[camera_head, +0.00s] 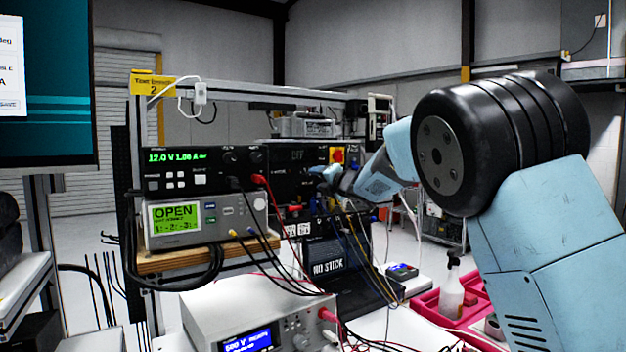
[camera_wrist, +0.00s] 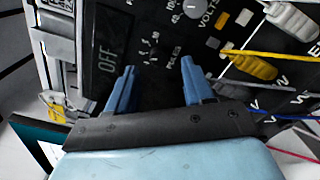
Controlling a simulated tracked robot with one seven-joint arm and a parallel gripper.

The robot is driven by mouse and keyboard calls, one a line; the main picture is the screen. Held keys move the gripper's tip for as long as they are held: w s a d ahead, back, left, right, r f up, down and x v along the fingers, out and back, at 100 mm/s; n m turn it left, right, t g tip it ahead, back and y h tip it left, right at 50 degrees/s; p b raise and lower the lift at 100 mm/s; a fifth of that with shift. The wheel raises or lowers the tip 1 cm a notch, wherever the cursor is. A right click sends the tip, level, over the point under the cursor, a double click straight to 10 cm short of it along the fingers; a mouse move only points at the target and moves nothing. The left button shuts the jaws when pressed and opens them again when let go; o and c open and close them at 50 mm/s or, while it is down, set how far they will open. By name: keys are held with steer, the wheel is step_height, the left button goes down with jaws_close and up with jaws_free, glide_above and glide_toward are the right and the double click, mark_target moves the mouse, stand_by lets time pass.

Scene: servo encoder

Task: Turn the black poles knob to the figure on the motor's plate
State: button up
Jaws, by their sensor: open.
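In the wrist view a dark instrument panel (camera_wrist: 110,18) fills the top, with a dim display reading OFF (camera_wrist: 108,52). A ring of white marks next to the word POLES surrounds the black poles knob (camera_wrist: 148,48), which is hard to make out against the dark panel. My gripper (camera_wrist: 158,68) is open, its two blue fingers apart below the knob, with nothing seen between them. I cannot tell whether they touch the panel or read the knob's setting. In the head view my gripper (camera_head: 322,170) is small at the rack's dark panel. The motor's plate cannot be made out.
A grey VOLTS knob (camera_wrist: 194,8) sits above right of the fingers. Yellow (camera_wrist: 252,66) and white plugs with cables crowd the right. In the head view, instruments with hanging leads stand left of my arm, and a pink tray (camera_head: 440,305) with a bottle (camera_head: 452,292) lies lower right.

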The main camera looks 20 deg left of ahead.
mark_target(311, 177)
steer(key=shift+x, duration=2)
steer(key=shift+c, duration=0.3)
steer(key=shift+d, duration=0.1)
jaws_close()
